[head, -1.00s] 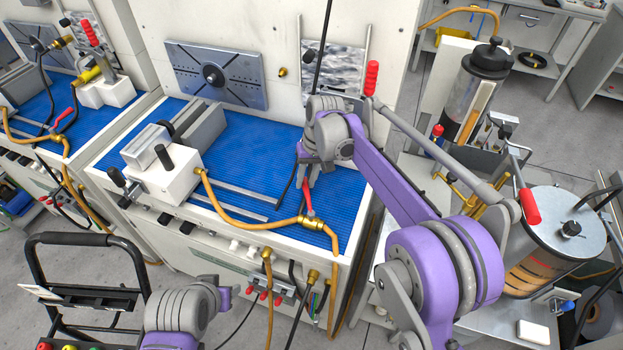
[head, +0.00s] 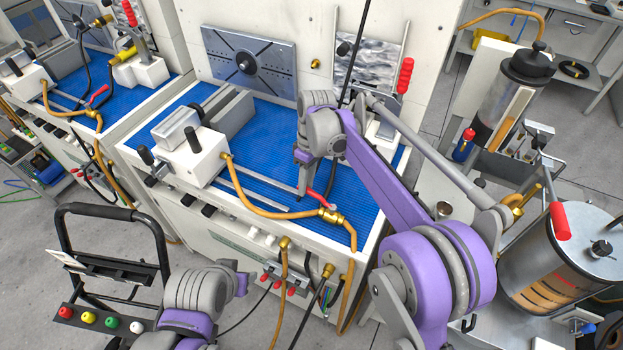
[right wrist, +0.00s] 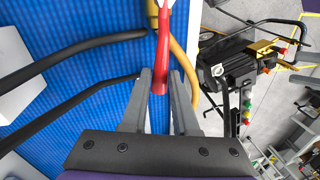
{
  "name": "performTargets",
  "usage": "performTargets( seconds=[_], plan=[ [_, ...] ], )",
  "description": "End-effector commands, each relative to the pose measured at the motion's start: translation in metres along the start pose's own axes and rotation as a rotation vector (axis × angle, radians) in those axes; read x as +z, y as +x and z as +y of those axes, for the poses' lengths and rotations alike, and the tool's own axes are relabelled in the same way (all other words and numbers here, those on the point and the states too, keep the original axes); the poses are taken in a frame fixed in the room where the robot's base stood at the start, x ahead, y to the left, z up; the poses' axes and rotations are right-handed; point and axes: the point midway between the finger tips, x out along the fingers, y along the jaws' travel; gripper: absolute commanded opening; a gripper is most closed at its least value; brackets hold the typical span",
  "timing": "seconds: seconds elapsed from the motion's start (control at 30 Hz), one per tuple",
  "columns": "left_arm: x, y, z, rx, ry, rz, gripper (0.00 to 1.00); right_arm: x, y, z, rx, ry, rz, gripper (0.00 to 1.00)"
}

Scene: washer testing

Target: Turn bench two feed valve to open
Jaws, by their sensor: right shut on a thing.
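The bench feed valve is a brass body (head: 331,216) in the yellow hose line at the front right of the blue-matted bench. Its red lever (head: 319,199) slants up and left from the body in the head view. My right gripper (head: 303,189) is shut on the lever's free end, low over the mat. In the right wrist view the red lever (right wrist: 161,40) runs between my two grey fingers (right wrist: 162,84), with the brass body (right wrist: 152,12) beyond. My left arm's end (head: 240,278) shows at the bottom; its fingers cannot be made out.
A white vise block (head: 190,160) stands on the mat at left. A yellow hose (head: 250,207) and a black cable (head: 332,178) run close to the valve. Another bench with a similar red lever (head: 98,95) is at far left. A black-framed cart (head: 110,272) stands in front.

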Motion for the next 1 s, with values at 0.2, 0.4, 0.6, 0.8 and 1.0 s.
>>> performTargets(
  seconds=[0.2, 0.4, 0.6, 0.8, 1.0],
  plan=[
    [0.001, 0.001, 0.0, 0.0, 0.0, -0.001, 0.5, 0.0, 0.002, -0.009, -0.001, -0.096, -0.019, 0.0],
    [0.002, 0.002, 0.0, 0.0, 0.0, -0.001, 0.5, 0.0, 0.002, -0.013, -0.002, -0.137, -0.027, 0.0],
    [0.002, 0.002, 0.0, 0.0, 0.0, -0.002, 0.5, 0.0, 0.003, -0.013, -0.002, -0.148, -0.029, 0.0],
    [0.002, 0.002, 0.0, 0.0, 0.0, -0.002, 0.5, 0.0, 0.003, -0.013, -0.002, -0.148, -0.03, 0.0],
    [0.002, 0.002, 0.0, 0.0, 0.0, -0.002, 0.5, 0.0, 0.003, -0.013, -0.002, -0.147, -0.03, 0.53]
  ],
)
